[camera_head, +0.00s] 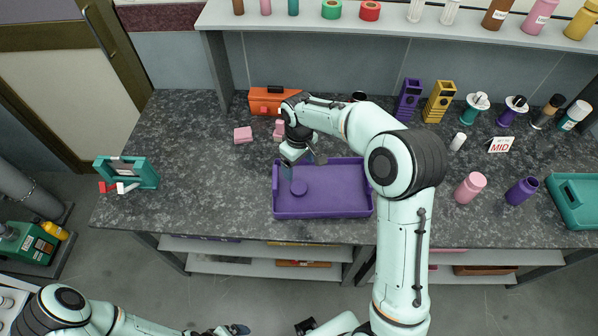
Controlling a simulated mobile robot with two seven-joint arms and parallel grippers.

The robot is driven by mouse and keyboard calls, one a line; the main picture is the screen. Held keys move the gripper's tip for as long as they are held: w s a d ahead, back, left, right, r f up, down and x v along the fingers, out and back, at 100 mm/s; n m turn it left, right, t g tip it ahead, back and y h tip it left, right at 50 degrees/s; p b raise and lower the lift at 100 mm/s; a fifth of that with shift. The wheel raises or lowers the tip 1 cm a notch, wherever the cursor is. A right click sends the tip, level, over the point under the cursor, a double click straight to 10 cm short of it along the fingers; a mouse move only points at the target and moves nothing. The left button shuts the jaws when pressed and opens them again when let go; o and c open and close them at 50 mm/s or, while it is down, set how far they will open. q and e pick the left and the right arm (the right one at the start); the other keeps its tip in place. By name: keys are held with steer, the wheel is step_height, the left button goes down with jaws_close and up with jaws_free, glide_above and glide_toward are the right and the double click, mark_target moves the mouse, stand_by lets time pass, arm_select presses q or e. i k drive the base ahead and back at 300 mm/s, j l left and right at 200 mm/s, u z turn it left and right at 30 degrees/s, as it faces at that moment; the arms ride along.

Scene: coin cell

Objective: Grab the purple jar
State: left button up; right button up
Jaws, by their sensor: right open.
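A purple jar (522,190) stands tilted-looking on the right part of the dark counter, beside a pink jar (470,187). A small round purple piece (299,188) lies inside the purple tray (325,210); I cannot tell if it is a jar or a lid. My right gripper (301,163) is open above the tray's back left corner, close to the round piece, with nothing visible between its fingers. My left gripper (233,330) is low at the bottom edge, away from the counter and partly cut off; its jaws are unclear.
A teal tray (577,222) sits at the far right. Purple and yellow racks (439,102), a MID sign (501,145) and small bottles stand behind. An orange box (268,103) and pink blocks (243,135) are at the back. A teal holder (130,170) stands left; the counter's left middle is clear.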

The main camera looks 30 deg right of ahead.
mark_target(525, 188)
steer(key=k, duration=1)
